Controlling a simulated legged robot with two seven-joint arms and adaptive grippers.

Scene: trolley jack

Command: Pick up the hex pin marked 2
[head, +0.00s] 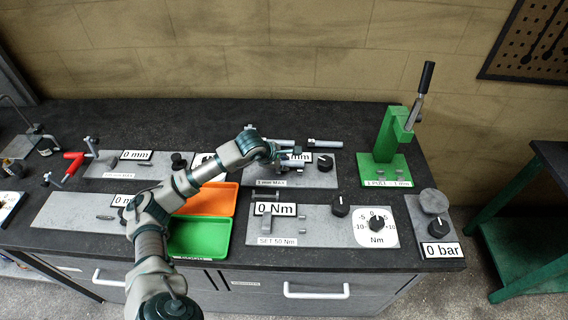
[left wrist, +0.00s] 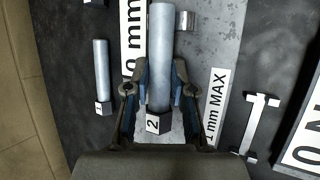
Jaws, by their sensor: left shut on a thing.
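The hex pin marked 2 (left wrist: 159,65) is a grey cylinder with a dark hex head labelled 2. My left gripper (left wrist: 160,95) is shut around it just above the head, one finger on each side. In the head view my left gripper (head: 284,154) is over the plate marked 1 mm MAX, and part of the held pin (head: 298,162) sticks out to its right. I cannot tell whether the pin touches the plate. The pin marked 1 (left wrist: 102,75) lies beside it, apart from the fingers. My right gripper is not in view.
Another pin (head: 325,143) lies behind the plate (head: 322,178). An orange tray (head: 222,205) and a green tray (head: 200,252) sit in front, left of the 50 Nm panel (head: 318,222). A green lever press (head: 388,150) stands at the right.

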